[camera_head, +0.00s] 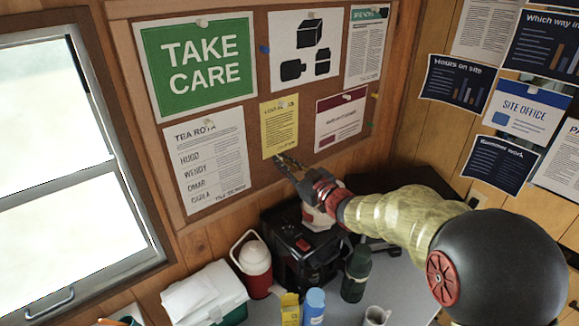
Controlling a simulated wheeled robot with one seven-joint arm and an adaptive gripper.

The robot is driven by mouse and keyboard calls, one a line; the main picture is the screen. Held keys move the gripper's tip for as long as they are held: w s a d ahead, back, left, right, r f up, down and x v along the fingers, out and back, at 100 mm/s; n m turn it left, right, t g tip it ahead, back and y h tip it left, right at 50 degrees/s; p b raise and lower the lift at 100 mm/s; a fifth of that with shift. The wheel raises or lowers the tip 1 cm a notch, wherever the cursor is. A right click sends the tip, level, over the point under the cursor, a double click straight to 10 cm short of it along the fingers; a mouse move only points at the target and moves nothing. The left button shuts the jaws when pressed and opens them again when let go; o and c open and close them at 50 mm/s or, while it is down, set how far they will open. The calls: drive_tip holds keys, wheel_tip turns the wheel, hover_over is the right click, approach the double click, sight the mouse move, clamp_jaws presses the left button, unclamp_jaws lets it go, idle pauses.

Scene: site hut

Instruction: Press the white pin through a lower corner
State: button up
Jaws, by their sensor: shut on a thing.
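My gripper (283,161) is in front of the cork board (258,178), with its fingertips close to the lower edge of a small yellow notice (280,126). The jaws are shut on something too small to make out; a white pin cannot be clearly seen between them. The yellow notice hangs with a pin near its top edge. I cannot tell whether the fingertips touch the paper or the board. A tea rota sheet (211,160) hangs to its left and a red-headed sheet (340,118) to its right.
A green TAKE CARE poster (199,63) hangs above. Loose coloured pins stick in the board, including a blue one (264,49). Below, a black machine (300,258), a red jug (255,263), a dark green flask (356,272) and a blue bottle (314,306) crowd the table.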

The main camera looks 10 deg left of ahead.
drive_tip(key=shift+x, duration=1.1)
drive_tip(key=shift+s, duration=0.1)
idle(1.0)
drive_tip(key=shift+b+x, duration=0.45)
drive_tip(key=shift+x, duration=0.6)
idle(2.2)
idle(0.7)
drive_tip(key=o, duration=0.8)
drive_tip(key=shift+c, duration=0.2)
drive_tip(key=shift+d, duration=0.15)
